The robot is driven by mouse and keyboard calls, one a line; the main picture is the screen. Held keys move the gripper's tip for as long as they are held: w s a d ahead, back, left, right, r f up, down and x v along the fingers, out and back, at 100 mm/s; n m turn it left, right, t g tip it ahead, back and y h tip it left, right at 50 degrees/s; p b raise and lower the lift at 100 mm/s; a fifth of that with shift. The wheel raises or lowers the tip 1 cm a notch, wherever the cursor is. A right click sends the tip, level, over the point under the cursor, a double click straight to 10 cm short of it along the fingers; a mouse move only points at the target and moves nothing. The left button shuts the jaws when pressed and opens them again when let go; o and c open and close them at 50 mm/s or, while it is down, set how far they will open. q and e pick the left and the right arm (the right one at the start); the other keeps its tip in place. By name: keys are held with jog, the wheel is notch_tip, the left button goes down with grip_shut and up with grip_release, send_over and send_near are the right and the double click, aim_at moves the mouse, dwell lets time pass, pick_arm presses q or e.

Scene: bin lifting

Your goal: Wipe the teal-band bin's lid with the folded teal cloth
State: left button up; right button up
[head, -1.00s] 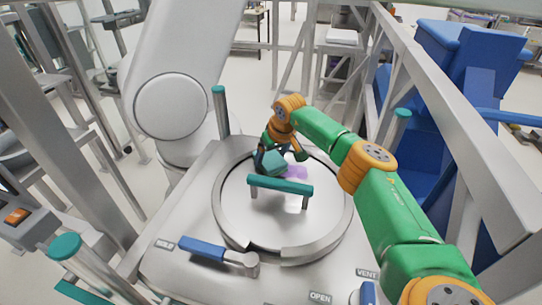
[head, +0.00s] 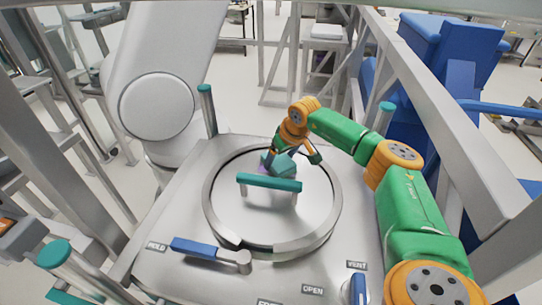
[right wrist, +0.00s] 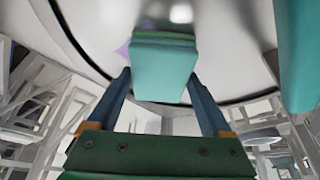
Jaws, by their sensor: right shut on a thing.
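The bin's round steel lid (head: 235,215) lies flat within a ring, with a teal-gripped bar handle (head: 268,183) standing across it. My right gripper (head: 286,160) is over the far part of the lid, behind the handle, shut on the folded teal cloth (head: 276,164). In the right wrist view the cloth (right wrist: 163,72) is between the two fingers and lies against or very close to the lid; exact contact is hard to tell. A little purple mark (right wrist: 122,50) shows beside the cloth, the rest being hidden. My left gripper is not in view.
A blue-handled lever (head: 205,250) lies at the lid's near left edge. Teal-topped posts (head: 208,110) rise at the deck's corners. Steel frame rails (head: 450,110) run along the right, with blue equipment (head: 440,65) beyond.

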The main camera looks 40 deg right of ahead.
aim_at(296, 163)
jog(key=shift+s+d+f, duration=0.1)
jog(key=shift+s+d, duration=0.65)
jog(key=shift+s, duration=0.15)
jog(key=shift+s+d+f, duration=0.1)
jog(key=shift+s+d, duration=0.6)
jog(key=shift+s, duration=0.2)
jog(key=shift+s+d+r, duration=0.15)
jog(key=shift+s+d, duration=0.1)
jog(key=shift+s, duration=0.1)
jog(key=shift+r, duration=0.15)
jog(key=shift+w+a, duration=0.8)
jog(key=shift+w, duration=0.35)
jog(key=shift+w+a, duration=1.5)
jog(key=shift+w, duration=0.1)
jog(key=shift+w+a+b, duration=0.4)
jog(key=shift+w+a, duration=1)
jog(key=shift+w, duration=0.3)
